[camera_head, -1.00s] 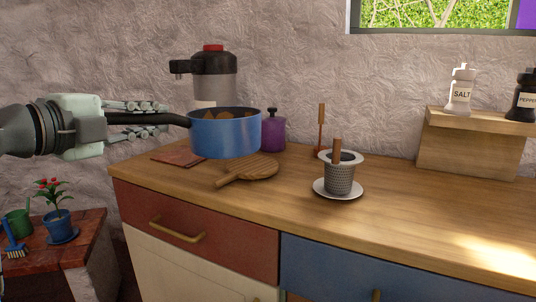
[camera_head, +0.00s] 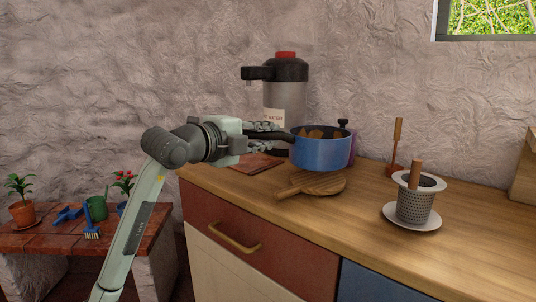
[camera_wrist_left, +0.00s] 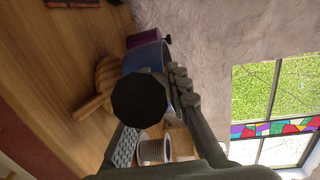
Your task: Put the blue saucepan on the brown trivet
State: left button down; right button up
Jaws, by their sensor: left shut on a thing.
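The blue saucepan (camera_head: 320,153) has a dark handle and brownish pieces inside. My left gripper (camera_head: 268,133) is shut on the saucepan's handle from the left. In the left wrist view the handle's dark end (camera_wrist_left: 139,100) hides much of the blue pan (camera_wrist_left: 145,58), and the board (camera_wrist_left: 104,85) lies beside it. My right gripper is not in view.
A flat reddish-brown square (camera_head: 257,163) lies left of the pan, before a tall dispenser (camera_head: 285,98). A purple jar (camera_head: 352,150) stands close behind the pan. A perforated cup (camera_head: 415,206) on a saucer is to the right. The counter's front right is clear.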

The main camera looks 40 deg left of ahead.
pick_arm(q)
jog(key=shift+w, duration=0.1)
notch_tip(320, 180, down, 4)
jog(key=shift+b, duration=0.4)
jog(key=c, duration=1.4)
grip_release()
jog(key=shift+f, duration=0.1)
jog(key=shift+c, duration=0.2)
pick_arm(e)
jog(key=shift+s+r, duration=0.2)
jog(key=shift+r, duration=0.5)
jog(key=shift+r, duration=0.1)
